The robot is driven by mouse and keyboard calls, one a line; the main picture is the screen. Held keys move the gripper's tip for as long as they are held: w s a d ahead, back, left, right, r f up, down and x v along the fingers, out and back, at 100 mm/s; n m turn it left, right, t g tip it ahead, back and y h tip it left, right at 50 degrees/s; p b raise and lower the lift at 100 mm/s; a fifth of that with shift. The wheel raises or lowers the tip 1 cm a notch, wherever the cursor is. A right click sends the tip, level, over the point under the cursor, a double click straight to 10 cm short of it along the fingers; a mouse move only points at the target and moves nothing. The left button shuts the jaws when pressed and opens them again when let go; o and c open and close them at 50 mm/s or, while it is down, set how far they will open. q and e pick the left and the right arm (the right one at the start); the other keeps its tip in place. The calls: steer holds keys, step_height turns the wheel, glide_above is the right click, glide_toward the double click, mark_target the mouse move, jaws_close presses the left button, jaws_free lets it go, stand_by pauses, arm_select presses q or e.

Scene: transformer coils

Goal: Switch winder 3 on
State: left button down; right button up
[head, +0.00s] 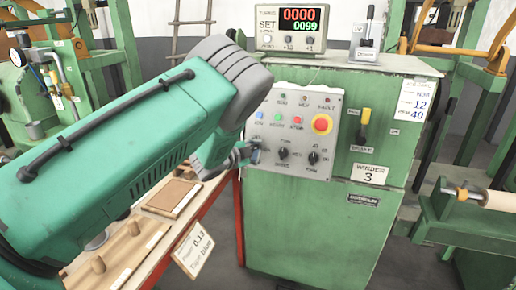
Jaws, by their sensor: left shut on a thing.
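The green winder cabinet (310,235) stands at the centre, with a plate (369,174) reading "WINDER 3". On its grey control panel (285,180) are small lamps and buttons, a red emergency button on yellow (322,124), and dark knobs (283,153). The counter (290,27) on top shows red 0000 over green 0099. My left gripper (245,154) is at the panel's left edge, shut on the leftmost dark knob, which is mostly hidden by the gripper. Its setting cannot be read. My right gripper is out of view.
A yellow-handled brake lever (363,126) is right of the panel. A red-framed bench (205,200) with wooden parts and a tag (194,249) lies under my left arm. Other green machines stand left and right. The floor before the cabinet is mostly hidden.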

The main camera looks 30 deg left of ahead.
arm_select(q)
steer(key=shift+s+f+m+g, duration=0.15)
steer(key=shift+m+g, duration=0.25)
steer(key=shift+m, duration=0.75)
steer(key=shift+f+m+g, duration=0.15)
steer(key=shift+m+g, duration=0.25)
steer(key=shift+m, duration=0.75)
steer(key=c, duration=1.6)
jaws_free()
steer(key=shift+r, duration=0.1)
steer(key=shift+a, duration=0.1)
steer(key=v, duration=1.1)
steer(key=shift+s+a, duration=0.25)
steer(key=shift+s, duration=0.05)
